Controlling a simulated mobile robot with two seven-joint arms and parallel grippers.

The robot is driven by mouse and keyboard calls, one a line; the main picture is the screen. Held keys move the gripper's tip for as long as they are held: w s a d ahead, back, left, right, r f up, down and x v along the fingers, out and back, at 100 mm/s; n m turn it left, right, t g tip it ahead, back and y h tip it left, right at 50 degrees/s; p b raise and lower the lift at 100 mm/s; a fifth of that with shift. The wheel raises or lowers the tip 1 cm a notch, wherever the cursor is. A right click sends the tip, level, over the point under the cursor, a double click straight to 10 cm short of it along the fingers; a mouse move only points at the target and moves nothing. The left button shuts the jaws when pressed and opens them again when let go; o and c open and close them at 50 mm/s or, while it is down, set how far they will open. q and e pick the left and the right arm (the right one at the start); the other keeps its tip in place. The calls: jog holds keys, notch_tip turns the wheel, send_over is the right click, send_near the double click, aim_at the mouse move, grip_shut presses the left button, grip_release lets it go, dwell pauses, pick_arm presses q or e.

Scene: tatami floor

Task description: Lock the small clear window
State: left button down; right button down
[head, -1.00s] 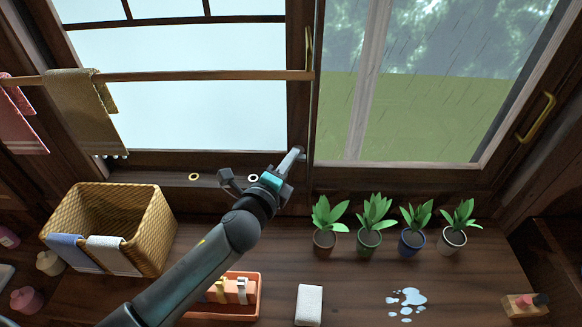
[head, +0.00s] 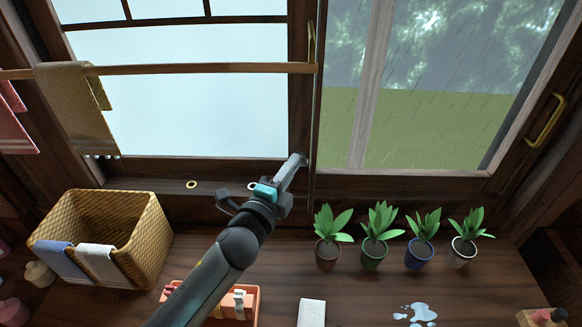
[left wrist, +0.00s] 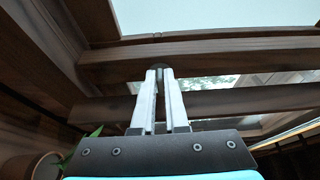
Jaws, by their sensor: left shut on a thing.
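The clear see-through window (head: 435,130) is at the right, with green ground and rain behind it. A brass handle (head: 545,120) is on its right frame. The pale frosted window (head: 195,95) is left of it, with a brass handle (head: 311,42) on its right frame. My left gripper (head: 298,160) is at the lower frame where the two windows meet. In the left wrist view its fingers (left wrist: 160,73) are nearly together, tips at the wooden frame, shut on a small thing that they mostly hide. I cannot make out its shape. My right gripper is not in view.
A towel rail (head: 200,69) crosses the frosted window. Potted plants (head: 375,236) stand right of my arm. A wicker basket (head: 135,230) is at the left, an orange tray (head: 255,312) below my arm. Two small rings (head: 191,184) lie on the sill.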

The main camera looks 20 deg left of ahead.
pick_arm(q)
jog(key=c, duration=1.2)
grip_release()
jog(key=shift+s, duration=0.1)
jog(key=s, duration=0.5)
jog(key=s+a, duration=0.1)
jog(key=s, duration=0.4)
jog(key=s+b, duration=0.1)
jog(key=s, duration=0.4)
jog(key=shift+a, duration=0.35)
